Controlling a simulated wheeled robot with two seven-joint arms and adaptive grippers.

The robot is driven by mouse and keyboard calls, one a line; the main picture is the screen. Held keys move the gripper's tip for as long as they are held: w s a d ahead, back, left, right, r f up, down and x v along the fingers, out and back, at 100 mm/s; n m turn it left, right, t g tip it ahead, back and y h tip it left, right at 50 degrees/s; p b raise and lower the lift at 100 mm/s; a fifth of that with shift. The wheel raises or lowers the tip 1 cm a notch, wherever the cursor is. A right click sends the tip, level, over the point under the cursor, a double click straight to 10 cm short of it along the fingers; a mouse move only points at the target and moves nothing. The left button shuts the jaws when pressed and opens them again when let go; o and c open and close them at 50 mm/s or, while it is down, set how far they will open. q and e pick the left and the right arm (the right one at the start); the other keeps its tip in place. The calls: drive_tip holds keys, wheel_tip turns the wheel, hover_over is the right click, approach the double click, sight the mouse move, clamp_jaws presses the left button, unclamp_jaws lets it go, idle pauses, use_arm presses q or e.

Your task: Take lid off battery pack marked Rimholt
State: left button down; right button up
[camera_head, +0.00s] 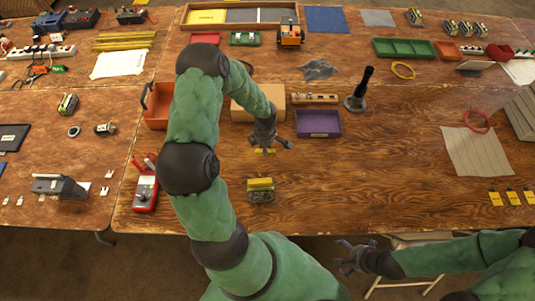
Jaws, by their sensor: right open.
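A small pack with a yellow top (260,184) and a darker lower part stands near the front edge of the wooden table. Its marking is too small to read. My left gripper (267,147) points down above the table, behind this pack. A small yellow piece (264,152) shows right under its fingers; I cannot tell whether they hold it or it lies on the table. My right gripper (343,258) is open and empty, low in front of the table's front edge, apart from the pack.
A purple tray (318,123), a dark upright tool on a round base (357,98) and an orange bin (157,106) stand around my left arm. A red meter (146,193) is at left. Similar small packs (451,28) stand at back right. The table right of the yellow-topped pack is clear.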

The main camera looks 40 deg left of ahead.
sight(268, 152)
use_arm(q)
drive_tip(key=shift+w+d+f, duration=0.1)
drive_tip(key=shift+w+f, duration=0.15)
drive_tip(key=shift+f, duration=0.1)
drive_tip(key=f, duration=0.1)
drive_tip(key=f+b, duration=0.2)
drive_tip(key=shift+w+f, duration=0.3)
drive_tip(key=shift+f, duration=0.1)
drive_tip(key=shift+r, duration=0.15)
drive_tip(key=c, duration=1)
unclamp_jaws()
